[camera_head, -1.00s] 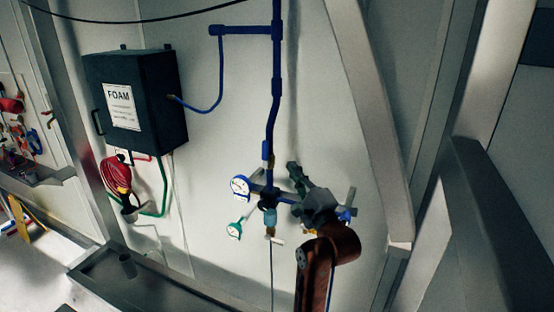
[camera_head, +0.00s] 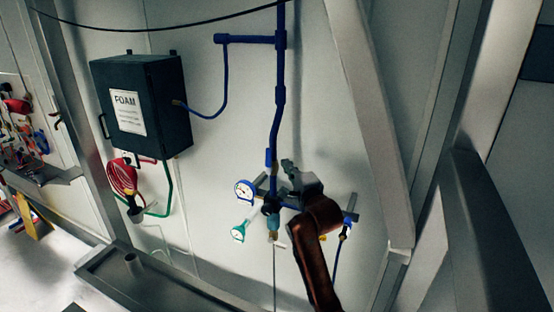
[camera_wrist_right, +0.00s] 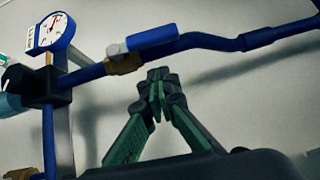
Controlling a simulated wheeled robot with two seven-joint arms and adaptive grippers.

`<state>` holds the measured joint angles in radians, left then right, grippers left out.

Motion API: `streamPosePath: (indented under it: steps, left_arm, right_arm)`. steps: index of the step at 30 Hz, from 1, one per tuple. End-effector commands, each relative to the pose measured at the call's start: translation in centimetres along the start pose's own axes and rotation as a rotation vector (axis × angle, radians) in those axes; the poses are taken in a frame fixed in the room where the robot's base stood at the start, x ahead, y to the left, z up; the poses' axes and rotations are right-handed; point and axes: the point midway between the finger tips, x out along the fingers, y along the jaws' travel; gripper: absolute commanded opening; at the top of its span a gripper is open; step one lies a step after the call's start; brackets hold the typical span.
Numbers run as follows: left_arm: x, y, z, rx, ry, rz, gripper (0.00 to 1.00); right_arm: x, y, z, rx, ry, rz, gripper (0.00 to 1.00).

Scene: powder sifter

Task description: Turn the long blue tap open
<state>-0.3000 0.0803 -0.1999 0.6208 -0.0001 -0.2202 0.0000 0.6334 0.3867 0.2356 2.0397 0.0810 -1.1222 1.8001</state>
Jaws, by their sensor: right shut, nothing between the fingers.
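The long blue tap (camera_head: 268,157) is a lever on the vertical blue pipe, above the gauges in the head view. In the right wrist view the tap (camera_wrist_right: 150,40) lies roughly along the pipe, beside a brass fitting (camera_wrist_right: 124,65). My right gripper (camera_head: 288,164) is just right of the tap in the head view. In the wrist view its green-sided fingers (camera_wrist_right: 157,80) are together and empty, pointing toward the pipe. A gap shows between fingertips and tap; contact cannot be seen. My left gripper is out of view.
A white-faced gauge (camera_head: 244,190) and a green-rimmed gauge (camera_head: 239,231) hang left of the pipe junction. A dark FOAM box (camera_head: 140,105) is on the wall at left. A slanted beam (camera_head: 372,130) stands right of my arm.

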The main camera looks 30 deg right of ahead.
Motion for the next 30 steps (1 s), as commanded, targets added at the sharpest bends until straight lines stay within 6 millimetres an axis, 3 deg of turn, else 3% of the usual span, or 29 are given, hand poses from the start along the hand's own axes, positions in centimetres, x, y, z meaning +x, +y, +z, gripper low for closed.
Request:
streamPosePath:
  steps: [3,9,30]
  left_arm:
    - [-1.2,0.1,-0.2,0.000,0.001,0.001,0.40]
    - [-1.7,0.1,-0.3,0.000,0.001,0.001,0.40]
    - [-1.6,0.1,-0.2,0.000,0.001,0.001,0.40]
  right_arm:
    - [1.2,-0.2,1.5,-0.001,-0.005,0.001,0.00]
    - [2.1,-0.1,2.5,0.000,-0.004,0.000,0.00]
    - [3.2,-0.3,3.7,-0.062,-0.005,0.060,0.00]
